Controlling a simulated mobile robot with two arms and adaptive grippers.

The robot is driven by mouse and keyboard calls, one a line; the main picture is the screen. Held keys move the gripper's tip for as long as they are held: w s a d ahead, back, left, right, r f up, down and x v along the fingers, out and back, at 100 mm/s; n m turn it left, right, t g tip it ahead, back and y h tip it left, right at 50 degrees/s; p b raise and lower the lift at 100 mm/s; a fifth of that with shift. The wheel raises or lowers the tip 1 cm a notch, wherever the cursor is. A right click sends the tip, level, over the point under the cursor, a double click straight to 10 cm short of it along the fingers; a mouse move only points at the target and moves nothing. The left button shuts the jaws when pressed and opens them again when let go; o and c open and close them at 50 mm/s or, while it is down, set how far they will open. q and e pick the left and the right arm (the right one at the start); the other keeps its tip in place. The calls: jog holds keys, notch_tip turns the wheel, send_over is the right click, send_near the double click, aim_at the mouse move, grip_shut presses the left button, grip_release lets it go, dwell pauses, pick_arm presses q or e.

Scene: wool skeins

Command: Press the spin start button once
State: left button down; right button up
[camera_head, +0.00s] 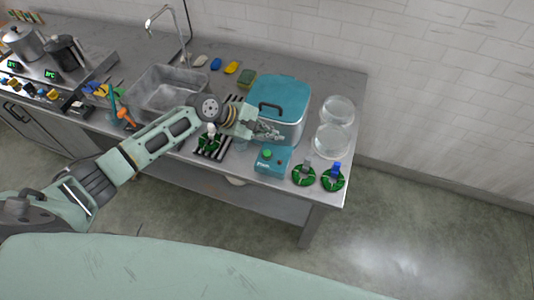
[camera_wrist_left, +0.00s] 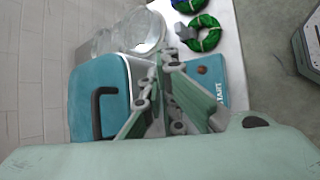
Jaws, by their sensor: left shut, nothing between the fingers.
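A small teal button box (camera_head: 272,167) stands at the front of the metal counter. It carries a green button (camera_head: 267,153) and a smaller dark reddish spot. In the left wrist view the box (camera_wrist_left: 212,88) shows the word START and the dark reddish spot, with the green button hidden behind my fingers. My left gripper (camera_head: 277,134) is shut and empty, above and behind the box, in front of the teal spinner (camera_head: 292,97) with its black lid handle. It also shows in the left wrist view (camera_wrist_left: 166,58). I cannot tell any contact. My right gripper is not in view.
Another green skein (camera_head: 209,142) sits on a dark rack at the left. A metal sink (camera_head: 160,98) is further left.

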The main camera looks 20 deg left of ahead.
pick_arm(q)
jog(key=b, duration=0.7)
send_over(267, 154)
jog(key=d, duration=0.1)
jog(key=f, duration=0.4)
jog(key=s+f, duration=0.1)
jog(key=f, duration=0.1)
jog(key=shift+d+f, duration=0.15)
jog(key=shift+f, duration=0.9)
jog(key=shift+f, duration=0.2)
jog(key=shift+f, duration=0.2)
jog(key=shift+f+b, duration=0.3)
jog(key=shift+f, duration=0.35)
dwell(0.5)
jog(key=shift+r+p, duration=1.05)
jog(key=shift+p, duration=0.15)
